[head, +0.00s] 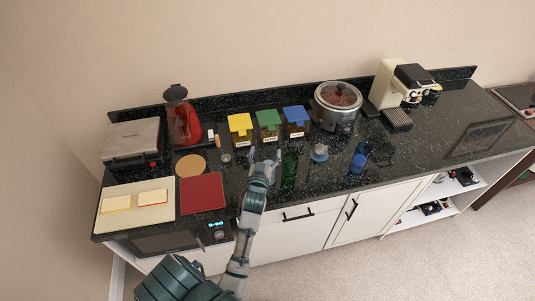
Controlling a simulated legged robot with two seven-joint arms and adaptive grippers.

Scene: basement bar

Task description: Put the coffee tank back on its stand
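I cannot tell for sure which thing is the coffee tank. A red jug with a dark lid and handle (183,120) stands upright at the back left of the dark counter. A cream and black coffee machine (386,84) stands at the back right. No separate stand can be made out clearly. My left gripper (265,155) is over the middle of the counter, in front of the green-lidded box, with its fingers apart and nothing between them. It is to the right of the jug and apart from it. My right gripper is not in view.
Yellow, green (269,120) and blue lidded boxes line the back beside a round cooker (337,104). A green glass (289,168) stands close right of my gripper, a blue glass (360,158) further right. A red board (202,193) lies at front left. The right counter is mostly clear.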

